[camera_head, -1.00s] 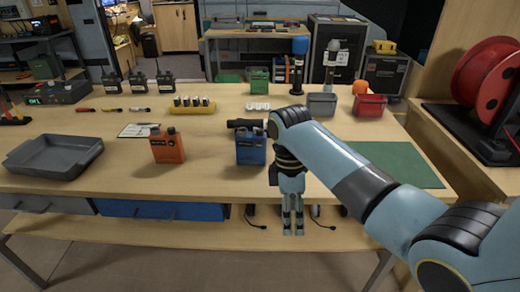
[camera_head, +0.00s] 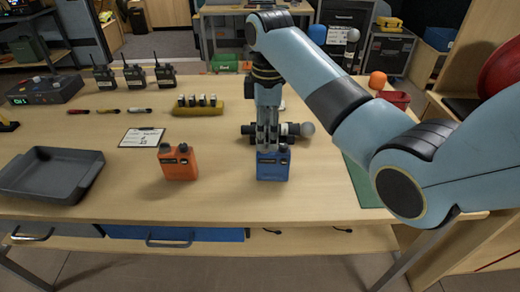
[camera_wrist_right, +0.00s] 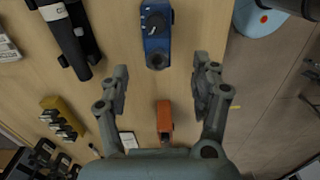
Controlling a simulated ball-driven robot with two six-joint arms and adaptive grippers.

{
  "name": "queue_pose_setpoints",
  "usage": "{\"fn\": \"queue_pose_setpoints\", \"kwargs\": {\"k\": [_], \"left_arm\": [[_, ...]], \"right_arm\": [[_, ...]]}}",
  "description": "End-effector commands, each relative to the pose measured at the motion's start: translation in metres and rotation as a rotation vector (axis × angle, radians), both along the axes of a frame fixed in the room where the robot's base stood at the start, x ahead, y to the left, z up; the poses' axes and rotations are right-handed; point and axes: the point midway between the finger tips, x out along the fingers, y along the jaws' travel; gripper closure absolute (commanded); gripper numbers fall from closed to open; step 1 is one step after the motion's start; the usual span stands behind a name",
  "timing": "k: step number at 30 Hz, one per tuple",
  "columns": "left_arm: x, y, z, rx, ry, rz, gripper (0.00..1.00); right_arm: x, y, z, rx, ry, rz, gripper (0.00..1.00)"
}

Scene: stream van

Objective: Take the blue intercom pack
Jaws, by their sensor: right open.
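The blue intercom pack (camera_head: 273,166) stands upright on the table, right of the orange pack (camera_head: 179,163). My right gripper (camera_head: 267,142) points down just above and behind its top edge in the head view, overlapping it slightly. In the right wrist view my gripper (camera_wrist_right: 160,75) has its fingers spread with nothing between the tips. There the blue pack (camera_wrist_right: 156,42) lies past the fingertips, toward the top of the picture, and the orange pack (camera_wrist_right: 164,117) shows lower down. I cannot tell whether a finger touches the blue pack. My left gripper is out of view.
A black cylinder (camera_head: 292,128) lies just behind the blue pack. A clipboard (camera_head: 141,137), a yellow battery holder (camera_head: 198,110) and a grey tray (camera_head: 92,160) are to the left. A green mat (camera_head: 362,186) is on the right.

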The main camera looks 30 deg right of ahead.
Motion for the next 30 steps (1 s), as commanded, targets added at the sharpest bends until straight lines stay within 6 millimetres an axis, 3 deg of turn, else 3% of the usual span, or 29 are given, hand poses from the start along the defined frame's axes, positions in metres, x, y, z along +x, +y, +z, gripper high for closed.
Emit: {"fn": "queue_pose_setpoints", "kwargs": {"k": [5,10,15,24,30], "left_arm": [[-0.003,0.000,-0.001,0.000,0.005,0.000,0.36],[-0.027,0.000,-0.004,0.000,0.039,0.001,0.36],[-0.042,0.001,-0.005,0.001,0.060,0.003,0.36],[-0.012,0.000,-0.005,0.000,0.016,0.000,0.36],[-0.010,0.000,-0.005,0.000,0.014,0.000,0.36]], "right_arm": [[-0.001,0.000,-0.017,0.001,0.004,0.000,0.36],[-0.001,0.000,-0.045,0.000,0.004,0.000,0.36],[-0.001,0.000,-0.059,0.000,0.001,0.000,0.36],[-0.001,0.000,-0.102,0.000,0.002,0.000,0.36],[-0.001,0.000,-0.109,0.000,0.000,0.000,0.36]]}}
